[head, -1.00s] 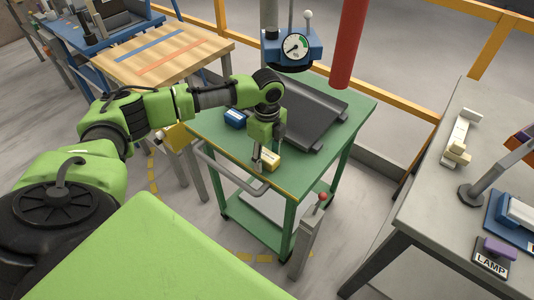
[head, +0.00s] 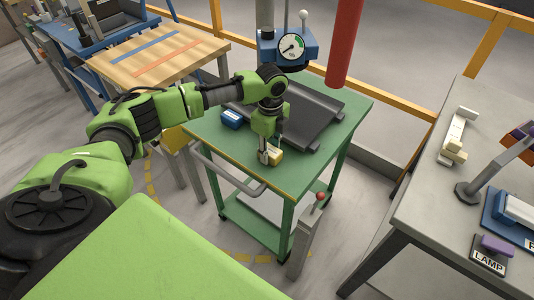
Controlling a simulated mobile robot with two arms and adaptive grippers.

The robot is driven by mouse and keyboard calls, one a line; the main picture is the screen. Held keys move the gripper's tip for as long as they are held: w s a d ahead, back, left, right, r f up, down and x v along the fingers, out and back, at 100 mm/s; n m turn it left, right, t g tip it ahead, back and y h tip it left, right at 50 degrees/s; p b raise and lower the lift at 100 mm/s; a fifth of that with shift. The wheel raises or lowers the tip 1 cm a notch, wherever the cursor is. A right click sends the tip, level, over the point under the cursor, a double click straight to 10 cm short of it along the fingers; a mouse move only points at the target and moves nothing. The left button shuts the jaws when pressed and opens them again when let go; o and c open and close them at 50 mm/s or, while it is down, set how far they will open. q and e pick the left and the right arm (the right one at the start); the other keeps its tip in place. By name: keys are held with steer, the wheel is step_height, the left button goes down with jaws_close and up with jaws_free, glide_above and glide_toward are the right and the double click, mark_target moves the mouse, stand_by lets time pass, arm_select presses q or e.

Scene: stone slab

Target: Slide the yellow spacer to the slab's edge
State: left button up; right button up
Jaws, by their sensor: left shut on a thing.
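The yellow spacer (head: 276,155) is a small block with a pale top on the green cart's top, close to the front edge. It is just in front of a dark grey slab-like plate (head: 301,118) with raised edges. My left gripper (head: 268,157) reaches down from above and is shut on the spacer at its left side. The fingers hide part of the block. I cannot tell whether the spacer touches the plate. My right gripper is not in view.
A gauge (head: 291,46) and a red column (head: 346,45) hang above the cart's far side. A post with a red knob (head: 319,197) stands at its front. A grey bench (head: 424,195) is on the right.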

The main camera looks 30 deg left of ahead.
arm_select(q)
steer(key=shift+w+d+b, duration=0.15)
steer(key=shift+w+b, duration=0.2)
steer(key=shift+w, duration=1.2)
steer(key=shift+w+r, duration=0.1)
steer(key=shift+w, duration=0.55)
steer(key=o, duration=1.2)
step_height(320, 180, up, 12)
steer(key=shift+s, duration=0.1)
